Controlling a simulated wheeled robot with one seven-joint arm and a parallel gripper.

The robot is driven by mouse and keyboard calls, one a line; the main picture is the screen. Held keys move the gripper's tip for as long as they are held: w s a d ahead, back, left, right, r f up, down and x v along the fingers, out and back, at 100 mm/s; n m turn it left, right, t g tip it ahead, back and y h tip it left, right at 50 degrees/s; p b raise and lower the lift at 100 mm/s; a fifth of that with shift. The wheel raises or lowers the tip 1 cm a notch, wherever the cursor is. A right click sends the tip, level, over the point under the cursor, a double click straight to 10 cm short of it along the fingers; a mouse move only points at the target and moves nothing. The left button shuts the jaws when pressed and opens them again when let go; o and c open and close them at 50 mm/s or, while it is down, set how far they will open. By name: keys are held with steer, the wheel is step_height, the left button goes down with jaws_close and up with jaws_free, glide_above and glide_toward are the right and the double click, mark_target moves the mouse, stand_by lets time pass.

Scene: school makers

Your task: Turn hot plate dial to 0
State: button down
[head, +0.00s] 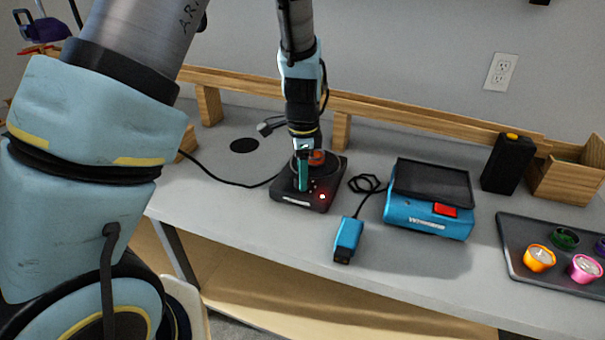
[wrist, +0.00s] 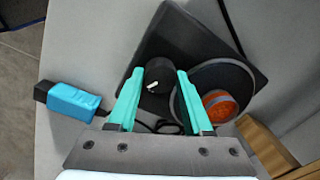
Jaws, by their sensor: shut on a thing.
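The hot plate (head: 334,178) is a small black box on the grey bench, with a lit red light on its front. In the wrist view, the hot plate (wrist: 185,38) has a round dark top and a black dial (wrist: 158,76) with a short white mark. My gripper (head: 302,186) reaches down over the front of the hot plate. In the wrist view, my gripper (wrist: 160,72) has its teal fingers on either side of the dial and is shut on it. The dial is hidden in the head view, and I cannot read its numbers.
An orange-red item (wrist: 220,104) sits on the hot plate's top, close to my right finger. A blue adapter (head: 348,239) and a blue device (head: 428,216) stand to the right. A dark tray (head: 517,240) holds several small cups. The bench front is mostly clear.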

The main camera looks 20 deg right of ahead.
steer(key=shift+n, duration=0.3)
steer(key=n+p, duration=0.1)
steer(key=n, duration=0.4)
steer(key=shift+r+p, duration=0.1)
steer(key=shift+p, duration=0.3)
steer(key=n+p, duration=0.1)
steer(key=n, duration=0.6)
steer(key=shift+d+y+p, duration=0.1)
steer(key=shift+y+p, duration=0.25)
steer(key=shift+y, duration=0.05)
steer(key=n+p, duration=0.1)
steer(key=n, duration=0.4)
steer(key=shift+w+g, duration=0.1)
steer(key=shift+g, duration=0.2)
steer(key=n+p, duration=0.2)
steer(key=n, duration=0.4)
steer(key=shift+w, duration=0.1)
steer(key=shift+n, duration=0.3)
steer(key=shift+c, duration=1.6)
jaws_free()
